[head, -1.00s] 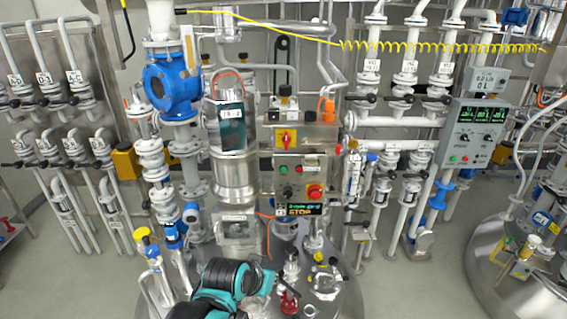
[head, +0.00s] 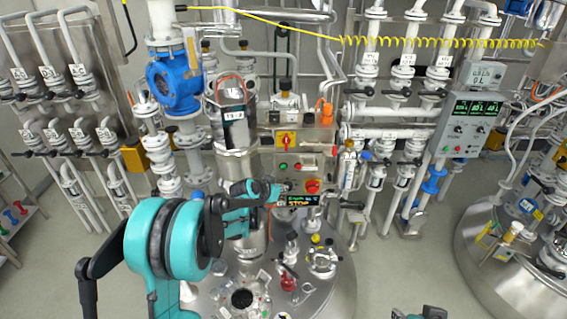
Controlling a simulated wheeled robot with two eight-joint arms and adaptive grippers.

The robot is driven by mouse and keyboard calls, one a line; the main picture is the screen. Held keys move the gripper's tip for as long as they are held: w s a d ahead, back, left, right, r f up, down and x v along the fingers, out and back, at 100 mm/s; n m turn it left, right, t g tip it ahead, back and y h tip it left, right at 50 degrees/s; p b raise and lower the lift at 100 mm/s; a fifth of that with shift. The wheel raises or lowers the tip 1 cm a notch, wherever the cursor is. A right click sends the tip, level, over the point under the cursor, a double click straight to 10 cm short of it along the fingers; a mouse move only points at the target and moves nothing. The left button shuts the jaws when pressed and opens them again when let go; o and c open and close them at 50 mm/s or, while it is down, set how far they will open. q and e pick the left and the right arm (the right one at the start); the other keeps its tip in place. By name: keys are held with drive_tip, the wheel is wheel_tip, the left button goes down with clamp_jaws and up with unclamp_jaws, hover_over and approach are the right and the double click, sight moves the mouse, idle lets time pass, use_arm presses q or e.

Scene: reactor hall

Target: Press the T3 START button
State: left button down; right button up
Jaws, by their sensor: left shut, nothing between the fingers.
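The grey control box (head: 297,162) stands in the middle, under a yellow plate with a red rotary switch (head: 286,139). A small green button (head: 283,165) shows at its upper left, and a larger red button (head: 313,186) at its lower right. Button labels are too small to read. My left gripper (head: 279,188) is shut and empty, its tip in front of the box's lower left, hiding part of it. I cannot tell whether it touches. A teal and black part of my right arm shows at the bottom edge.
A steel vessel lid (head: 320,290) with fittings lies below the box. A blue valve (head: 172,82) and white pipes stand left. A second panel (head: 466,128) hangs right, above another vessel (head: 480,265). Open floor lies between the vessels.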

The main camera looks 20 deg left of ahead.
sight(284, 167)
use_arm(q)
drive_tip(key=shift+w, duration=0.15)
drive_tip(key=shift+w+a+p, duration=0.15)
drive_tip(key=shift+w+a, duration=0.3)
drive_tip(key=shift+w, duration=0.95)
drive_tip(key=shift+w+a+p, duration=0.1)
drive_tip(key=shift+w+a, duration=0.3)
drive_tip(key=shift+w, duration=1)
drive_tip(key=shift+w+a+p, duration=0.15)
drive_tip(key=shift+w+a, duration=0.3)
drive_tip(key=shift+w, duration=0.95)
drive_tip(key=shift+w, duration=0.15)
drive_tip(key=shift+w+a, duration=0.1)
drive_tip(key=shift+w, duration=0.15)
drive_tip(key=shift+w+a+b, duration=0.1)
drive_tip(key=shift+w+b, duration=0.2)
drive_tip(key=shift+w, duration=0.05)
drive_tip(key=shift+s, duration=0.1)
drive_tip(key=shift+s+d+b, duration=0.25)
drive_tip(key=shift+s+b, duration=0.05)
drive_tip(key=shift+s, duration=0.4)
